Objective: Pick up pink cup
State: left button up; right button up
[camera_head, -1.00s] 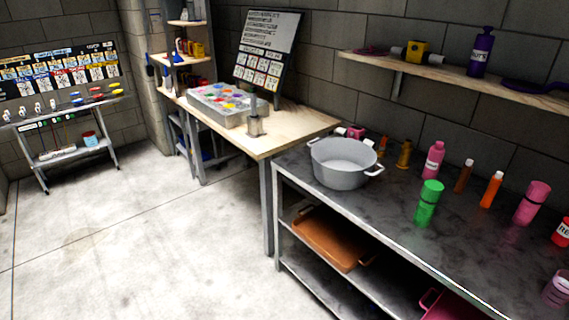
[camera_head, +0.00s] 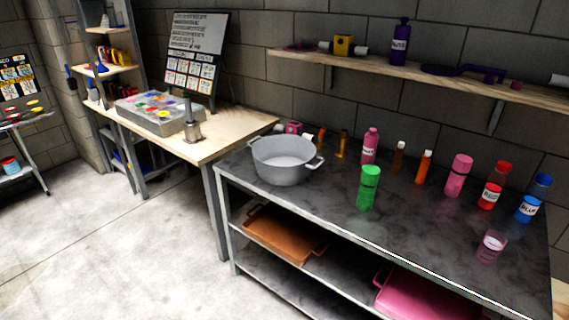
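A small, see-through pink cup (camera_head: 491,246) stands near the front right of the dark metal table (camera_head: 410,228). A taller pink container with a dark band (camera_head: 459,176) stands farther back, and a pink bottle (camera_head: 370,147) stands left of it. Neither of my grippers shows in the head view.
On the same table are a grey pot (camera_head: 286,163), a green container (camera_head: 368,188), a red bottle (camera_head: 491,190) and a blue bottle (camera_head: 531,200). A wall shelf (camera_head: 420,78) hangs above. The lower shelf holds an orange tray (camera_head: 285,240) and a pink tray (camera_head: 430,299). Open floor lies at left.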

aim_at(490, 248)
jog(key=z, duration=1.45)
jog(key=i+l+z, duration=0.1)
jog(key=l, duration=0.35)
jog(key=i+l, duration=0.15)
jog(key=l, duration=0.25)
jog(key=i+l+z, duration=0.15)
jog(key=l, duration=0.3)
